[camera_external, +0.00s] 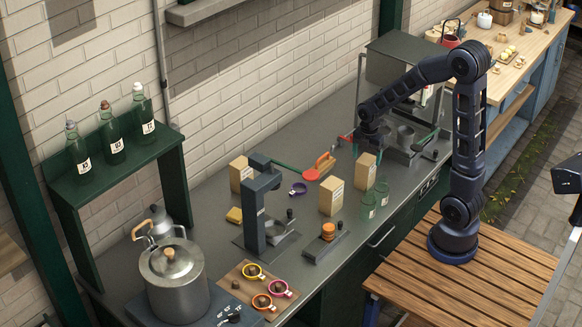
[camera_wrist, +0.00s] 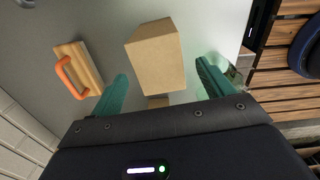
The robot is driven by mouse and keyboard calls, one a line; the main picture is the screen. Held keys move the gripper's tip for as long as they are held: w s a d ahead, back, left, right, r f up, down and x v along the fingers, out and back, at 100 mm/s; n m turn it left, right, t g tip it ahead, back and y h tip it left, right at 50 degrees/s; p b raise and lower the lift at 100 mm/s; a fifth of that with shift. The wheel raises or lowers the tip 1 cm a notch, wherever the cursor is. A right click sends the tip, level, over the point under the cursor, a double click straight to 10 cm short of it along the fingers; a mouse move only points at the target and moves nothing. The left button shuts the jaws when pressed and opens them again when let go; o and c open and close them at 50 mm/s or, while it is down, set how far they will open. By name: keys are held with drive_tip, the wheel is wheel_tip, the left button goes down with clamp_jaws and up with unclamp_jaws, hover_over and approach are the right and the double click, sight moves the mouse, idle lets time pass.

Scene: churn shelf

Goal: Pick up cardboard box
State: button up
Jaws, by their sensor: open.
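A tan cardboard box (camera_external: 365,171) stands upright on the grey counter below my gripper (camera_external: 371,142) in the external view. Two similar boxes stand on the counter, one closer to the front (camera_external: 331,196) and one near the wall (camera_external: 240,173). In the wrist view, a plain cardboard box (camera_wrist: 155,58) lies ahead, between the lines of my two teal fingers. My gripper (camera_wrist: 162,76) is open and nothing is held. A small tan patch shows under that box, partly hidden by the gripper body. Contact with the fingers is not visible.
An orange-handled wooden block (camera_external: 325,162) lies to the wall side of the box; it also shows in the wrist view (camera_wrist: 78,70). Green glasses (camera_external: 369,205) stand close by the box on the front side. A dark press (camera_external: 255,210) and a large pot (camera_external: 175,280) stand further left.

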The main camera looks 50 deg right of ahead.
sight(365, 172)
drive_tip(key=shift+d+f, duration=0.15)
drive_tip(key=shift+f, duration=1.05)
drive_tip(key=shift+d+f, duration=0.1)
drive_tip(key=shift+f, duration=1.1)
drive_tip(key=c, duration=1.2)
drive_tip(key=shift+w+r, duration=0.1)
